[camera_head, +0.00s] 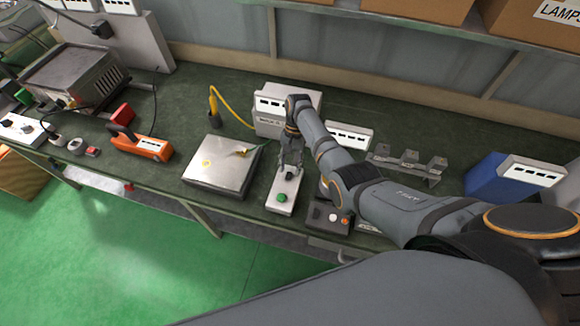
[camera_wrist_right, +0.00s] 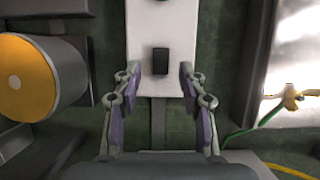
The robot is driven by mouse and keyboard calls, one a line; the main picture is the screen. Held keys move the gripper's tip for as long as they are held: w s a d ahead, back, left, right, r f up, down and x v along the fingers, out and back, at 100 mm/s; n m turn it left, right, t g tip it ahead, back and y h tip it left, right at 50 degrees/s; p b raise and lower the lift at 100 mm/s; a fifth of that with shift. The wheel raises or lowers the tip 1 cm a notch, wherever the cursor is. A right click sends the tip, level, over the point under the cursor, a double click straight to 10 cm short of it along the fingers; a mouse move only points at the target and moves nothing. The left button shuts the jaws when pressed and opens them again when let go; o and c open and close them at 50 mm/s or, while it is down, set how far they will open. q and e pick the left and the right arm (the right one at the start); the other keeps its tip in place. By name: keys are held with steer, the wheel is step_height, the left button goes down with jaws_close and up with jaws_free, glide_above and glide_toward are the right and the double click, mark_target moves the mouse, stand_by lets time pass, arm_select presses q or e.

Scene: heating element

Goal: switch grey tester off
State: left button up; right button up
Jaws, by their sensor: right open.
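A narrow pale grey-white box (camera_head: 279,207) lies on the dark bench in the head view, with a green button (camera_head: 282,197) at its near end. I cannot confirm that this is the grey tester. In the right wrist view the pale box (camera_wrist_right: 147,27) carries a small black switch (camera_wrist_right: 160,61). Its on or off position cannot be told. My right gripper (camera_head: 291,164) is over the box's far end, fingers apart and empty. In the wrist view the gripper (camera_wrist_right: 172,80) has its fingertips near the box's end, just short of the switch. My left gripper is not in view.
A metal hot plate (camera_head: 221,172) stands left of the pale box. A dark button box (camera_head: 329,214) is close on its right. A white labelled unit (camera_head: 285,102) stands behind. An orange tool (camera_head: 143,145) lies farther left; a blue bin (camera_head: 491,178) is at right.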

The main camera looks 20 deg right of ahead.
steer(key=shift+s+a+f, duration=0.15)
steer(key=shift+s+f, duration=0.05)
steer(key=shift+f, duration=0.15)
steer(key=shift+s+a+f, duration=0.1)
steer(key=shift+f, duration=0.1)
steer(key=shift+c, duration=0.4)
